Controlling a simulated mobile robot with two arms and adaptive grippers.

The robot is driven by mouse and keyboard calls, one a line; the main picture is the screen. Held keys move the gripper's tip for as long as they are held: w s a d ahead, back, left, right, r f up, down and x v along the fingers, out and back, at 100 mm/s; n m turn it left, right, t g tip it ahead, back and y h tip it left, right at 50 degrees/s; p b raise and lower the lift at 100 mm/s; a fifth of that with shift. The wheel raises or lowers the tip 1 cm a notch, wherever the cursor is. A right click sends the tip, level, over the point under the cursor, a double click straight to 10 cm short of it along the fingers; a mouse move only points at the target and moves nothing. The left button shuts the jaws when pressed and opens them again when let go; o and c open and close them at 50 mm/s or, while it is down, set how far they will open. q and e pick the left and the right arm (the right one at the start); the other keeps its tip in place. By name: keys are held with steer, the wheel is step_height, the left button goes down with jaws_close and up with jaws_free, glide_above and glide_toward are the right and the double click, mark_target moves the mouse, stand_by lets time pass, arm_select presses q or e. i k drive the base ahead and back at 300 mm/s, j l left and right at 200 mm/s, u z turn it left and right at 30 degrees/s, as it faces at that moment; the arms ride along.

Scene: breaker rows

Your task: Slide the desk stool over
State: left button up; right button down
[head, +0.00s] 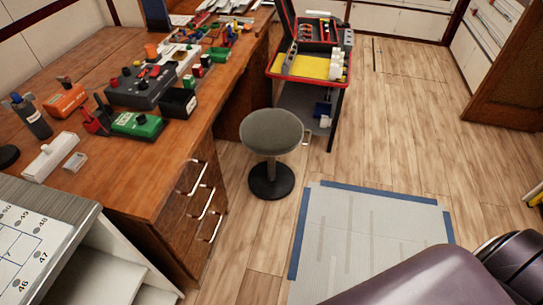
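The desk stool (272,134) has a round grey-green seat on a dark post with a round black base (271,181). It stands upright on the wood floor beside the wooden desk (178,130), near the desk's drawers. A small pale handle-like piece shows at the right edge of the seat. Neither of my grippers shows in the head view, and nothing of mine is seen touching the stool.
A grey mat area with blue tape edges (360,240) lies on the floor right of the stool. A tool cart (310,85) with a yellow tray stands behind it. Open wood floor (415,120) lies to the right. Drawer handles (205,205) stick out from the desk.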

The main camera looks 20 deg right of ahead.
mark_target(272, 133)
steer(key=i+l+u, duration=0.1)
steer(key=l, duration=0.65)
steer(key=i+l+u, duration=0.15)
steer(key=l, duration=0.55)
steer(key=l+u, duration=0.1)
steer(key=l, duration=0.65)
